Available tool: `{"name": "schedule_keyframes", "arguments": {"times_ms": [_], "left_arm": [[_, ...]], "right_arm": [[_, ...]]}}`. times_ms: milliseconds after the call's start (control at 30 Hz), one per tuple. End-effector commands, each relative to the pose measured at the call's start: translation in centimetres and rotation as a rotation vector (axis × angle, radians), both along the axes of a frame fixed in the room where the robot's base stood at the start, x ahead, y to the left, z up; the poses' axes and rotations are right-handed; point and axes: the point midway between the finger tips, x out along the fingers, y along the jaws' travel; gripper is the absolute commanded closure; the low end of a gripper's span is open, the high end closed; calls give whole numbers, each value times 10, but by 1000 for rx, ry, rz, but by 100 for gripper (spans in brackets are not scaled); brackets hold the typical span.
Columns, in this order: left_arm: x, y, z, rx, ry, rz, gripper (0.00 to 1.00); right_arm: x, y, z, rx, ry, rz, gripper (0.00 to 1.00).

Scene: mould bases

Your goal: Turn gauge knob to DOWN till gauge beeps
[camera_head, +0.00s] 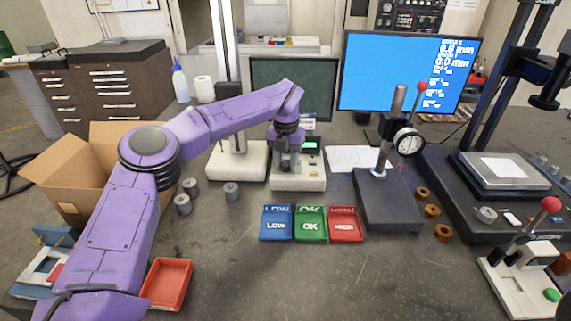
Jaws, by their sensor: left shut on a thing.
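The gauge is a white-based instrument (298,181) with a small green-lit display (310,143), in the middle of the table. My left arm reaches in from the left. My left gripper (289,164) points down in front of the gauge's upright, just left of the display. It is shut on the gauge knob, which the fingers mostly hide. I cannot read the knob's direction or the display's figures. My right gripper is not in view.
Blue LOW, green OK and red HIGH trays (310,228) stand in front of the gauge. Several grey cylinders (231,191) lie to the left. A dial indicator stand (390,205) and brown rings (432,211) are at right. An open cardboard box (75,190) stands left.

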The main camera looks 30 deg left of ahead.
Motion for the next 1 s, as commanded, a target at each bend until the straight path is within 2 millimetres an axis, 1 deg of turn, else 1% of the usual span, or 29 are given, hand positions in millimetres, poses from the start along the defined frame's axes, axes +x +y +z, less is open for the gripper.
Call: {"name": "schedule_keyframes", "arguments": {"times_ms": [467,500,567,867,967,1000], "left_arm": [[0,0,0,1,-1,15,91],[0,0,0,1,-1,15,54],[0,0,0,1,-1,15,35],[0,0,1,0,-1,15,35],[1,0,12,1,-5,16,35],[1,-1,20,2,-4,15,35]], "right_arm": [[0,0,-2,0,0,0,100],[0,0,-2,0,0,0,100],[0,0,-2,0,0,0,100],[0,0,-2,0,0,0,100],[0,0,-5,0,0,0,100],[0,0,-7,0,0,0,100]]}}
